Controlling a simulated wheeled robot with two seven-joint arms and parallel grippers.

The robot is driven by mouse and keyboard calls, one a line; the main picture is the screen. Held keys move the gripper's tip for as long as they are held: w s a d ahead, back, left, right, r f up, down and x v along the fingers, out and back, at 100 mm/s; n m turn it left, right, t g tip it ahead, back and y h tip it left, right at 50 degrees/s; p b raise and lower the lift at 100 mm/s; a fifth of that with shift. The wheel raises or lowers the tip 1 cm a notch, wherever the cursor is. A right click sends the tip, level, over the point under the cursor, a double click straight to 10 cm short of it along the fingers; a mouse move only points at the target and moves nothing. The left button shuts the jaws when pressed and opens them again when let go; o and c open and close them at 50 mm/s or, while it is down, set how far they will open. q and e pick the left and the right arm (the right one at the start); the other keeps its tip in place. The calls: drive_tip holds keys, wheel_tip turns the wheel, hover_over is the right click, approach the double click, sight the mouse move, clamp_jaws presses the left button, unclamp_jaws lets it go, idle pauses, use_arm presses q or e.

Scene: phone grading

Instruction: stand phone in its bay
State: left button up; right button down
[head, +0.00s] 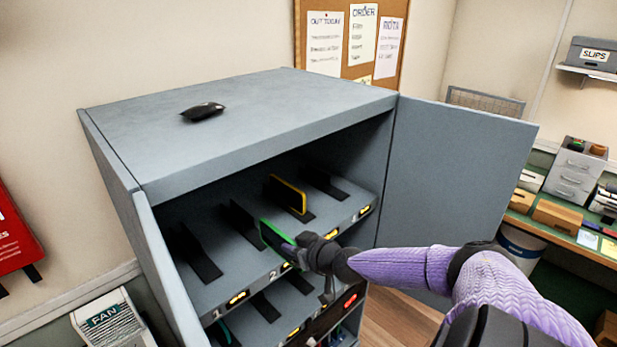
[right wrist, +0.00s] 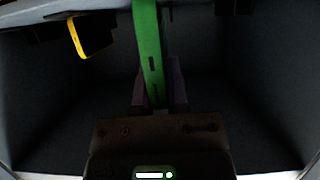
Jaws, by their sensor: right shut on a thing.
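A green-edged phone (head: 272,236) stands on edge at the front of the upper shelf (head: 215,285) of the open grey cabinet. My right gripper (head: 296,247) is shut on this phone and reaches in from the right. In the right wrist view the phone's green edge (right wrist: 148,45) runs up from between the fingers (right wrist: 158,92). The phone is near a dark slot, but I cannot tell whether its lower edge is seated in it. My gripper hides part of the phone and the shelf front. My left gripper is not in view.
A yellow-edged phone (head: 288,195) stands in a bay behind; it also shows in the right wrist view (right wrist: 90,37). Dark dividers (head: 196,254) line the shelf. The open cabinet door (head: 450,180) stands close to my right arm. A black object (head: 203,111) lies on the cabinet top.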

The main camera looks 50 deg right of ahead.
sight(279, 232)
drive_tip(key=w, duration=0.5)
drive_tip(key=w+b, duration=0.1)
drive_tip(key=w, duration=0.1)
drive_tip(key=shift+w+d, duration=0.2)
drive_tip(key=shift+d, duration=0.15)
drive_tip(key=w+b, duration=0.2)
drive_tip(key=b, duration=0.1)
drive_tip(key=w+b, duration=0.3)
drive_tip(key=w+d+b, duration=0.1)
drive_tip(key=w+b, duration=0.1)
drive_tip(key=b, duration=0.1)
drive_tip(key=shift+w+f, duration=0.25)
drive_tip(key=shift+w, duration=0.05)
drive_tip(key=shift+w+r, duration=0.2)
drive_tip(key=shift+b, duration=0.3)
drive_tip(key=c, duration=0.6)
unclamp_jaws()
drive_tip(key=shift+o, duration=0.2)
